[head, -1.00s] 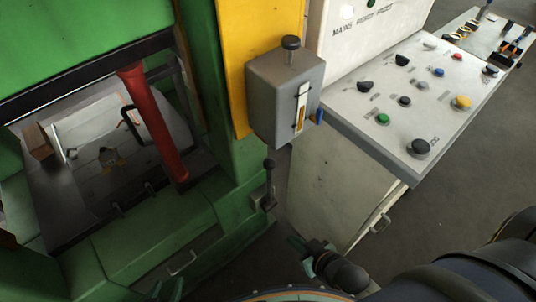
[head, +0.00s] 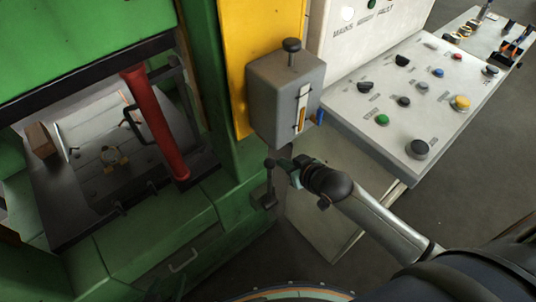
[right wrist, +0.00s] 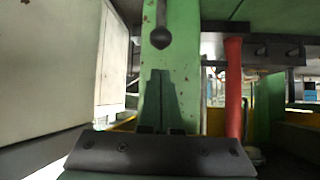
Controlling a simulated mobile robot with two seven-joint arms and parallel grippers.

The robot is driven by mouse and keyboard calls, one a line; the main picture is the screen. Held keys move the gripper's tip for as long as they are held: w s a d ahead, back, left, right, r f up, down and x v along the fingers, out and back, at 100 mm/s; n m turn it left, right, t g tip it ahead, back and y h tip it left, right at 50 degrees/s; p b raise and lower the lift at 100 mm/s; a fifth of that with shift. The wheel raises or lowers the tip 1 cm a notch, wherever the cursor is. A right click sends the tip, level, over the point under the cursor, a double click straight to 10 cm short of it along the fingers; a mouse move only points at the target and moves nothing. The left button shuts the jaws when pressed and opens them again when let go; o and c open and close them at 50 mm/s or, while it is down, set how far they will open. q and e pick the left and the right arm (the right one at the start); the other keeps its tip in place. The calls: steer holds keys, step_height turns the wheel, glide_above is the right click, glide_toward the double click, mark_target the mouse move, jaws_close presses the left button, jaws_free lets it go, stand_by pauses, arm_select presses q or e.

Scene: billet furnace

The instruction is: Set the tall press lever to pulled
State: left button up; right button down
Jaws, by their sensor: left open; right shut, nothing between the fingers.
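The tall press lever (head: 269,180) is a thin dark rod with a round black knob, on a small base low on the green press's right corner. It stands nearly upright in the head view. Its knob (right wrist: 160,38) shows in the right wrist view, just beyond my fingertips. My right gripper (head: 279,164) is shut and empty, close beside the knob on its right; I cannot tell whether they touch. Its closed fingers (right wrist: 160,74) show in the right wrist view.
A grey box (head: 285,95) with a black knob and a slotted switch hangs just above the lever. A sloped control panel (head: 400,105) with several buttons stands to the right. A red cylinder (head: 157,125) stands in the press opening. Floor shows below the panel.

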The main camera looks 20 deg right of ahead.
mark_target(268, 158)
steer(key=b+x, duration=0.1)
steer(key=x, duration=0.9)
steer(key=shift+b, duration=0.3)
steer(key=shift+s+f, duration=0.1)
steer(key=shift+s, duration=0.05)
